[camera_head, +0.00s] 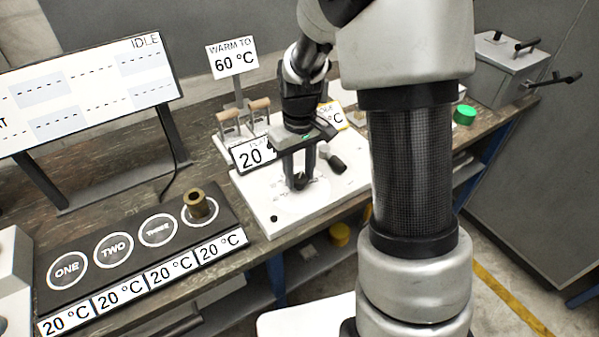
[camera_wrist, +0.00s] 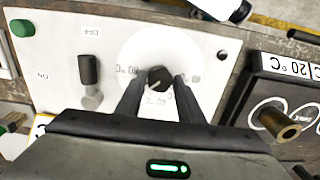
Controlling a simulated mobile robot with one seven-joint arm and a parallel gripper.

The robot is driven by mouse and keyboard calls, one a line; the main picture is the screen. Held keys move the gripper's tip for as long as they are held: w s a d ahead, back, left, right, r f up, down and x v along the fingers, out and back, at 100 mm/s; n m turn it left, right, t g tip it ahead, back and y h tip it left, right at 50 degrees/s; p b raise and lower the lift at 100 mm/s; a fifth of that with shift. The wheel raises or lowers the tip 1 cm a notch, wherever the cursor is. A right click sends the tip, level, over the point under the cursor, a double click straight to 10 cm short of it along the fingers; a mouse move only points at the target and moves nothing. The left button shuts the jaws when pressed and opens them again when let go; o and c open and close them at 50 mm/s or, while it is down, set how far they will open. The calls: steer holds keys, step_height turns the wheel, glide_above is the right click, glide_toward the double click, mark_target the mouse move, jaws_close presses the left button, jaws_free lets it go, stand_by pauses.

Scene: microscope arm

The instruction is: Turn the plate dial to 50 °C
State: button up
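The plate dial is a small black knob (camera_wrist: 160,78) on a pale round scale (camera_wrist: 145,50) on a white panel (camera_head: 350,183). The scale marks are upside down in the wrist view and too small to read. My gripper (camera_wrist: 158,88) is at the dial with its fingers apart, one on each side of the knob; small gaps seem to show. In the head view my gripper (camera_head: 300,182) points down over the panel and hides most of the dial. A plate readout (camera_head: 248,157) shows 20 and is partly covered by my gripper.
A black switch handle (camera_wrist: 89,70) between ON and OFF marks stands beside the dial. A sign (camera_head: 232,59) reads WARM TO 60 °C. A brass cylinder (camera_head: 200,205) stands on the numbered black board (camera_head: 128,262). The display (camera_head: 85,90) reads IDLE.

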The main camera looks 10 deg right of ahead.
steer(key=c, duration=0.5)
steer(key=shift+n, duration=0.4)
steer(key=n, duration=0.2)
steer(key=shift+n, duration=0.4)
steer(key=n+p, duration=0.1)
steer(key=n, duration=0.3)
steer(key=shift+r, duration=0.15)
steer(key=n+p, duration=0.2)
steer(key=n, duration=0.4)
steer(key=shift+p, duration=0.35)
steer(key=shift+n+p, duration=1.25)
steer(key=shift+n, duration=0.85)
